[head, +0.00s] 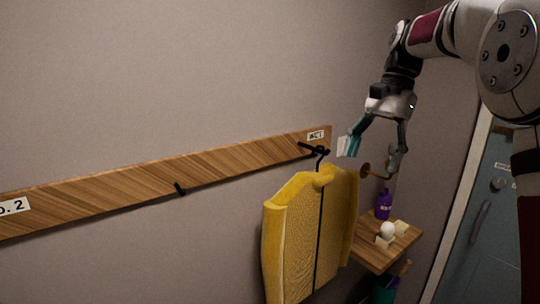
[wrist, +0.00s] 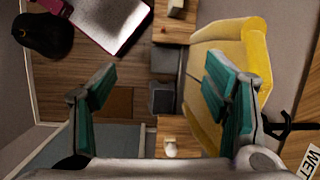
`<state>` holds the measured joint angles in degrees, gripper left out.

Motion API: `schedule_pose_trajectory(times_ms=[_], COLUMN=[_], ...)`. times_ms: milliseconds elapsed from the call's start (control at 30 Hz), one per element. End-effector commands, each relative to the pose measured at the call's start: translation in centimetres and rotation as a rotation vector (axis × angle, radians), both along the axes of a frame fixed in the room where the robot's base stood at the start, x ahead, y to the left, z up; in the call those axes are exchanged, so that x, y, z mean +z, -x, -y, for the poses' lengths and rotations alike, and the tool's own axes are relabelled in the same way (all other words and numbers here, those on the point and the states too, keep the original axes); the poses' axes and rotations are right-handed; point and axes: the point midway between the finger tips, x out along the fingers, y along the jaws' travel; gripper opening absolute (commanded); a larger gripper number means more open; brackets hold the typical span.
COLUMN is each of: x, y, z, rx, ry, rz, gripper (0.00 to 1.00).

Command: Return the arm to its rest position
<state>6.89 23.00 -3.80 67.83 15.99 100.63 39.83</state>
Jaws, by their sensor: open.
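My arm reaches in from the upper right in the head view, bent downward at the wrist. My gripper (head: 374,152) is open and empty, above and to the right of a yellow jacket (head: 310,235). The jacket hangs from a black hook (head: 316,151) near the right end of a wooden rail. In the wrist view, my gripper (wrist: 158,92) shows two teal-padded fingers spread wide with nothing between them. The jacket (wrist: 240,45) lies behind the right finger, which hides part of it. I cannot tell whether they touch.
The wooden rail (head: 110,194) runs along the wall, with an empty hook (head: 180,189) and a "WET" label (wrist: 308,164). A small wooden shelf (head: 372,257) holds a purple bottle (head: 383,204) and a white ball. A blue door (head: 495,220) stands at right.

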Motion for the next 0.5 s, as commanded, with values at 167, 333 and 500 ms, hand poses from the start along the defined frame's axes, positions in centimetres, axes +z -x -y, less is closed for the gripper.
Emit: schedule_pose_trajectory(times_ms=[167,333,500], x=[0.1,-0.3,-1.9], y=[1.0,3.1,6.2], z=[-0.5,-1.1,-1.8], rx=[0.053,0.14,0.266], ry=[0.019,0.054,0.112], rz=[0.072,0.176,0.309], gripper=[0.7,0.7,0.7])
